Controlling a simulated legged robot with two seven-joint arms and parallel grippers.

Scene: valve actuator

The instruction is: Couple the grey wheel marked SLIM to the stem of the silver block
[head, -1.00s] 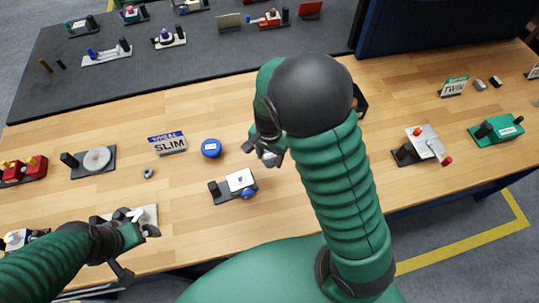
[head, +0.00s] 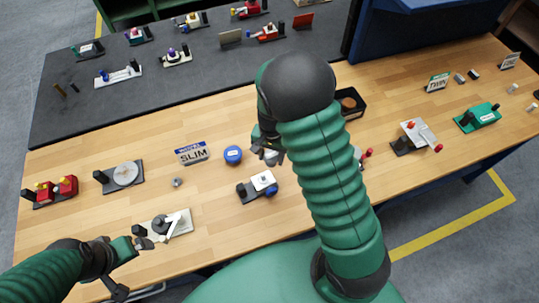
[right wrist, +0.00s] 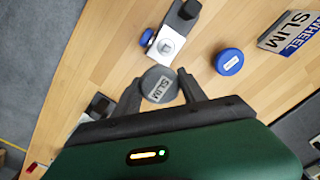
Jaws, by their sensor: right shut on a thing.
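The grey wheel marked SLIM (right wrist: 160,85) is between the two fingers of my right gripper (right wrist: 161,92), which is shut on it. In the head view, my right gripper (head: 268,150) is partly hidden by its own arm, just behind the silver block. The silver block (right wrist: 168,44) has a pale top with a small stem and stands on a dark base just beyond the wheel in the right wrist view. It also shows in the head view (head: 263,180). The wheel looks apart from the stem. My left gripper (head: 143,239) looks open and empty beside a pale plate.
A blue disc (head: 233,155) and the WHEEL SLIM sign (head: 193,152) stand left of the silver block. The pale plate (head: 180,229) carries a dark round part. A grey disc on a black base (head: 125,174) is further left. Bare wood lies in front of the block.

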